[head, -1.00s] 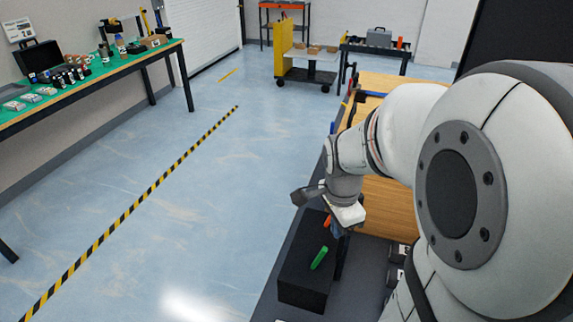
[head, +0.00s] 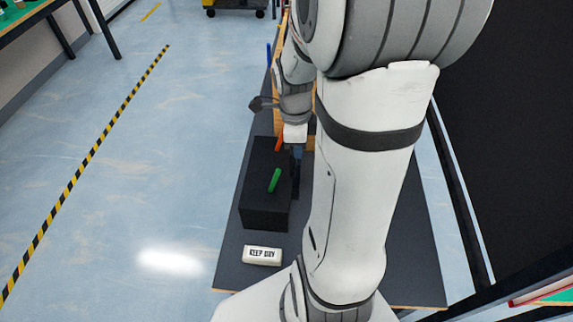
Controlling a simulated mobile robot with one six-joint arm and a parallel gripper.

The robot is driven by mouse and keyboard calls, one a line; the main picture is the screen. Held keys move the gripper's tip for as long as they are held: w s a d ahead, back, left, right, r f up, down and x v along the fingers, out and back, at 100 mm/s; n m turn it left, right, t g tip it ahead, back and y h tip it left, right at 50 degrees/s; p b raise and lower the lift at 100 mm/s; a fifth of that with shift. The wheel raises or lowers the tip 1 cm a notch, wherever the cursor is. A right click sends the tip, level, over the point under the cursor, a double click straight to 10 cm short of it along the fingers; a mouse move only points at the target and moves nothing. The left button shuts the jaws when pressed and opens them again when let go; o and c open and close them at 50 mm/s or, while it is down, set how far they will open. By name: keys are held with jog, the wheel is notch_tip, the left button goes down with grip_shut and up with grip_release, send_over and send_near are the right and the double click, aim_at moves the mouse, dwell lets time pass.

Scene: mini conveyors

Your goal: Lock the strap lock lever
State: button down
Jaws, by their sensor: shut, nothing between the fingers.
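A black box-shaped unit (head: 262,213) stands on the dark bench top in the head view. A green lever or handle (head: 274,180) sticks up from its top. An orange-red piece (head: 279,141) shows at its far end, close to my gripper. Which of these is the strap lock lever I cannot tell. My gripper (head: 297,150) is shut and empty. It points down at the far right end of the black unit, beside the orange-red piece; whether it touches I cannot tell. My arm hides part of the bench to the right.
A blue upright piece (head: 269,55) stands farther back. Open floor (head: 130,200) lies to the left. A dark panel (head: 505,120) stands on the right.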

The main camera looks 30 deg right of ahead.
aim_at(274, 181)
notch_tip(274, 181, down, 10)
jog(key=shift+w+a+r+p, duration=0.3)
jog(key=shift+w+a, duration=0.15)
jog(key=shift+a, duration=0.2)
jog(key=shift+w+a+r+p, duration=0.3)
jog(key=shift+w+a, duration=0.1)
jog(key=shift+a, duration=0.25)
